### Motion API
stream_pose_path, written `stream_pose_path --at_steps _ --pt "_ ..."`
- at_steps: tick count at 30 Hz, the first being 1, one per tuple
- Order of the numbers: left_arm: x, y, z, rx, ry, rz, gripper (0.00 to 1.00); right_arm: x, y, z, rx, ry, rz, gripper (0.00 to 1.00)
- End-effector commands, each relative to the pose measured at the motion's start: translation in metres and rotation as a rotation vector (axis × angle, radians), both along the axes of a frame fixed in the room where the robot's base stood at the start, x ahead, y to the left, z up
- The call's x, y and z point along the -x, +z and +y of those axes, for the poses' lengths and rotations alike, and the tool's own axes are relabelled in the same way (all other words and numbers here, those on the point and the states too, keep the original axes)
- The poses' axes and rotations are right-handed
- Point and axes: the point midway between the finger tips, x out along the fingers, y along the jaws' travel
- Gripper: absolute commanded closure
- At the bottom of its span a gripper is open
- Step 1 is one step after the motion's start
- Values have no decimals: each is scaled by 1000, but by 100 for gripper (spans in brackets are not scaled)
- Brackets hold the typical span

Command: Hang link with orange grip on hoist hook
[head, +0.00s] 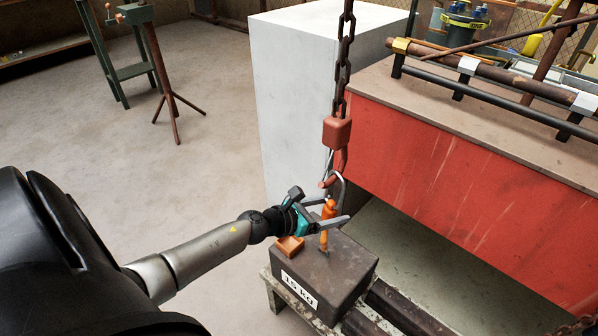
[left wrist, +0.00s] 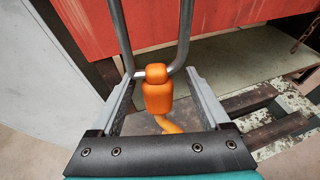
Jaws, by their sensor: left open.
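The hoist hook (head: 341,160) hangs under a red-brown block (head: 337,132) on a dark chain (head: 343,62). The link's steel loop (head: 344,187) overlaps the hook's lower end in the head view; I cannot tell for certain whether it bears on the hook. Its orange grip (head: 327,211) is upright below, above a dark weight (head: 340,272) labelled 15 KG. My left gripper (head: 339,211) is open, with its fingers on either side of the orange grip. In the left wrist view, the orange grip (left wrist: 157,92) stands between the spread fingers with gaps at both sides. My right gripper is out of view.
A red-sided bench (head: 450,180) and a pale cabinet (head: 300,90) stand behind.

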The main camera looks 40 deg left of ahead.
Motion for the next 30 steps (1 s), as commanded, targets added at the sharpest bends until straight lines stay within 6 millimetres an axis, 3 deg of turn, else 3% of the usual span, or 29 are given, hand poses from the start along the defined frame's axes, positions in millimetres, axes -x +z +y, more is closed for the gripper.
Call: stream_pose_path --at_steps 21,30 --pt "98 38 34 1 -1 1 20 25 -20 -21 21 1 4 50" --pt "118 45 41 0 0 -1 20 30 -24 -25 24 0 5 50"
